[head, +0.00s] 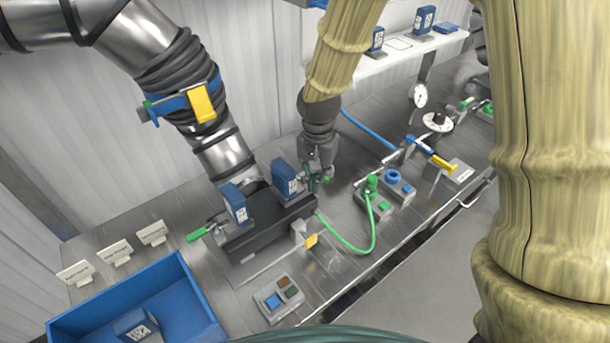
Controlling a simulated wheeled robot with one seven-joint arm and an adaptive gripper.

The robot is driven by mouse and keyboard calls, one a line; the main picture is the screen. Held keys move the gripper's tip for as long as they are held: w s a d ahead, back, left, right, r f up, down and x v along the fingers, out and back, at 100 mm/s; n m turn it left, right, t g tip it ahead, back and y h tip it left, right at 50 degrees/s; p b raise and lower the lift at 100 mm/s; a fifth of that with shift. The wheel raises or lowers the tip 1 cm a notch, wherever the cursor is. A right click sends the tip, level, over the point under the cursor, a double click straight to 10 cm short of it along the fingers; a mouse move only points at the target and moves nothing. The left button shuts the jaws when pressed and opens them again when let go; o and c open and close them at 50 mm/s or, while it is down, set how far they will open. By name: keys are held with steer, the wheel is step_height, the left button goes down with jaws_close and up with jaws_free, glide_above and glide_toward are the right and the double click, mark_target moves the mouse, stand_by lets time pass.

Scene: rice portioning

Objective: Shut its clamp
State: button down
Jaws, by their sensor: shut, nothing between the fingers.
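My gripper (319,174) is shut and empty, pointing down just right of the right blue box at the back of the dark fixture (262,232). A small green part shows at its fingertips; I cannot tell whether they touch it. The fixture carries two blue boxes, a left one (234,203) and a right one (285,177). A green-handled lever (201,235) sticks out at its left end. A yellow tab (311,240) sits at its front right. A blue band with a yellow latch (203,103) wraps the silver duct. I cannot tell which part is the clamp meant.
A green hose (372,235) loops from the fixture to a green-topped valve (371,186). A blue-knobbed block (394,180) and a yellow-handled valve (440,161) stand further right. A blue bin (183,285) is at lower left, a button box (279,299) in front.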

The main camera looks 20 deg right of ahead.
steer(key=shift+d+f, duration=0.2)
steer(key=shift+d, duration=0.45)
steer(key=shift+w+d+p, duration=0.4)
steer(key=shift+w+d, duration=0.4)
steer(key=shift+d, duration=0.15)
steer(key=shift+w, duration=0.1)
steer(key=shift+w, duration=0.8)
steer(key=p, duration=0.7)
glide_toward(326, 178)
steer(key=shift+w+d+f, duration=0.25)
steer(key=shift+w+d, duration=0.1)
steer(key=shift+b, duration=0.3)
